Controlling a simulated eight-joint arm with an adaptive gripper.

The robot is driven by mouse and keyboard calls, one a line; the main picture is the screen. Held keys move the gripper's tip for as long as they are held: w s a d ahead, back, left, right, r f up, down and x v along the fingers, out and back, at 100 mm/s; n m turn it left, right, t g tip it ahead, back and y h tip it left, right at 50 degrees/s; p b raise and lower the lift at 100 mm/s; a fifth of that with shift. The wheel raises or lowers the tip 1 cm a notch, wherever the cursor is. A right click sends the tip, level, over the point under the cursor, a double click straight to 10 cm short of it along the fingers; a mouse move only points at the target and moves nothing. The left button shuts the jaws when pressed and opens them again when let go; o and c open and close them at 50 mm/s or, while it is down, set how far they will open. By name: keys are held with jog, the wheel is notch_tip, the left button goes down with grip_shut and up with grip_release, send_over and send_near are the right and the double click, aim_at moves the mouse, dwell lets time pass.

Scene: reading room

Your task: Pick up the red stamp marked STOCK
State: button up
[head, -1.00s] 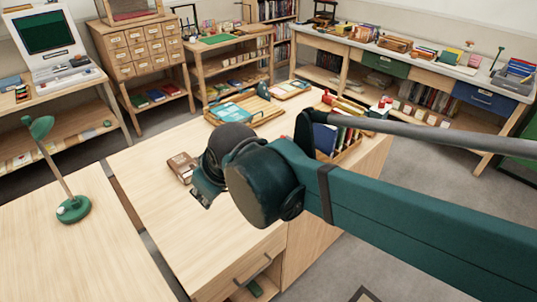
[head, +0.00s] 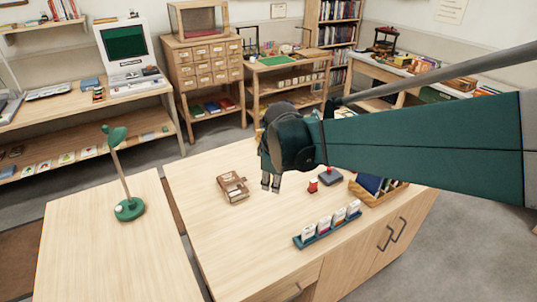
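A small red stamp (head: 313,186) stands on the wooden desk (head: 215,240) in the head view, a little right of the desk's middle. Its marking is too small to read. My gripper (head: 270,183) points down over the desk, to the left of the stamp and apart from it. Its two fingertips show with a gap between them, and I see nothing held there. My arm crosses the upper right and hides part of the desk's far side.
A dark pad (head: 330,177) lies just right of the stamp. A blue rack of cards (head: 306,242) stands in front, and a wooden box of books (head: 393,193) at the right. A brown book (head: 232,188) lies left of my gripper. The desk's front left is clear.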

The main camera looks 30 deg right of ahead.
jog(key=w+d+f+n+g+p, duration=0.1)
jog(key=w+d+f+n+p, duration=0.15)
jog(key=d, duration=0.35)
jog(key=w+d+f+n+g+p, duration=0.1)
jog(key=w+d+n+p, duration=0.15)
jog(key=d, duration=0.35)
jog(key=n+g+p, duration=0.2)
jog(key=n+p, duration=0.1)
jog(key=n, duration=0.1)
send_over(314, 180)
jog(key=a, duration=0.1)
notch_tip(314, 180, down, 7)
jog(key=shift+s+a+f, duration=0.1)
jog(key=shift+f, duration=0.1)
jog(key=shift+f, duration=0.1)
jog(key=shift+d+f, duration=0.2)
jog(key=shift+f, duration=0.95)
jog(key=shift+f, duration=0.1)
jog(key=shift+d+f+b, duration=0.2)
jog(key=shift+f+b, duration=0.05)
jog(key=shift+f, duration=1)
jog(key=shift+d+f+b, duration=0.2)
jog(key=shift+f, duration=1)
jog(key=shift+c, duration=0.5)
